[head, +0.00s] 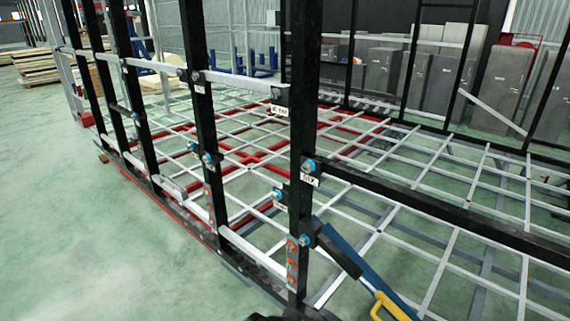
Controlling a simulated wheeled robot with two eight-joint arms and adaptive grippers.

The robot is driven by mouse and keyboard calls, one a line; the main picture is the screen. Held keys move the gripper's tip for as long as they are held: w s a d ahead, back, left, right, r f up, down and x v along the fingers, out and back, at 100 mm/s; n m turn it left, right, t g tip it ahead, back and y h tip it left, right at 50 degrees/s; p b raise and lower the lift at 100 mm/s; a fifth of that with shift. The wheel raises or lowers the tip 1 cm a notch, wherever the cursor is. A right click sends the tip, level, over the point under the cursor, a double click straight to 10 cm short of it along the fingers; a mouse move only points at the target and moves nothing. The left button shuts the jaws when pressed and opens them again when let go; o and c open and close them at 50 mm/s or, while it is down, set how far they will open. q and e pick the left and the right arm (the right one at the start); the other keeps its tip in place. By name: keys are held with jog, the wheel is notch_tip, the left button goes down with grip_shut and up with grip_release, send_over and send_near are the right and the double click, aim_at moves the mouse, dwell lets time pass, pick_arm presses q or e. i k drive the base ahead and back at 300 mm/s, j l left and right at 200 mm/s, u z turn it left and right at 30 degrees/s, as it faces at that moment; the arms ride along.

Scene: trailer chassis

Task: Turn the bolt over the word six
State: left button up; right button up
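A blue bolt (309,165) sits on the near black upright post, where a black side rail meets it. A small white label (310,180) is just below this bolt; its small, slanted lettering appears to read "SIX". Another blue bolt (305,240) is lower on the same post, by a short black bar. A bolt (278,195) with its own white label is at the left side of the post. Neither gripper can be made out in the head view, and nothing is seen touching the bolts.
A blue bar with a yellow handle (385,304) slants down right from the near post. Black posts and pale rails (245,80) form the chassis side, with a grid floor behind. Grey cabinets (501,88) stand at the back right. The green floor (60,190) at left is clear.

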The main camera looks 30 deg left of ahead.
aim_at(309, 166)
jog(key=u, duration=0.85)
